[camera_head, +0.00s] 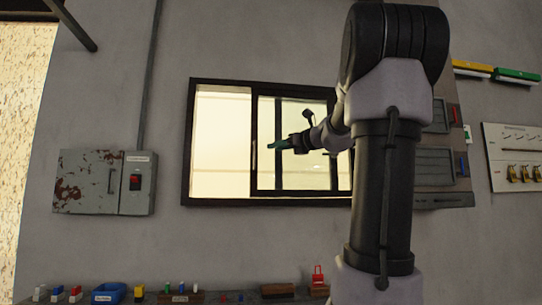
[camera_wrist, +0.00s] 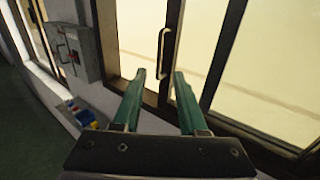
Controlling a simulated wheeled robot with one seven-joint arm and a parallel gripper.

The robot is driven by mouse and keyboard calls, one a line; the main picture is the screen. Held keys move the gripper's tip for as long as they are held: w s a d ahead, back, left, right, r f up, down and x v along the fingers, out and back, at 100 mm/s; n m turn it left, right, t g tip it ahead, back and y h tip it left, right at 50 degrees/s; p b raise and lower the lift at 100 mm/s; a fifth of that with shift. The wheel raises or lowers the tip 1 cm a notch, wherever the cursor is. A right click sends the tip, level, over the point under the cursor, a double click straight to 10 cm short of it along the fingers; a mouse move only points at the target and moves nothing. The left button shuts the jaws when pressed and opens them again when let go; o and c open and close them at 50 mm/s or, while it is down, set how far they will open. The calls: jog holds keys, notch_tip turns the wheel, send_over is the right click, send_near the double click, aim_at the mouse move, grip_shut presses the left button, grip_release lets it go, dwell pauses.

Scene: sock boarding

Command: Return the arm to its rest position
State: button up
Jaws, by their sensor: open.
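My gripper (camera_head: 277,145) shows in the head view with green fingers, held up in front of the window (camera_head: 224,140). It points to the left of the picture. In the wrist view its two green fingers (camera_wrist: 158,88) are apart, with nothing between them. The window frame and a dark pull handle (camera_wrist: 163,52) lie beyond the fingertips in that view. My arm crosses the right half of the head view and hides part of the window's right side.
A grey electrical box (camera_head: 105,182) with a red switch is on the wall at left. Below, a ledge carries a blue bin (camera_head: 108,293), small coloured blocks and a red item (camera_head: 318,275). A panel with yellow padlocks (camera_head: 517,158) hangs at right.

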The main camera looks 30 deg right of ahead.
jog(key=s+a+f+n+g+y, duration=0.1)
jog(key=s+a+f+n+g, duration=0.2)
jog(key=s+a+f+n, duration=0.35)
jog(key=s+a+f+n+g, duration=0.4)
jog(key=a+f+n, duration=0.5)
jog(key=s+a+f+n+g+h, duration=0.3)
jog(key=s+f+n+h, duration=0.1)
jog(key=s+f+n, duration=0.7)
notch_tip(320, 180, down, 3)
jog(key=shift+s+r+n, duration=0.15)
jog(key=shift+s+n, duration=0.2)
jog(key=shift+n, duration=0.9)
jog(key=shift+d, duration=0.1)
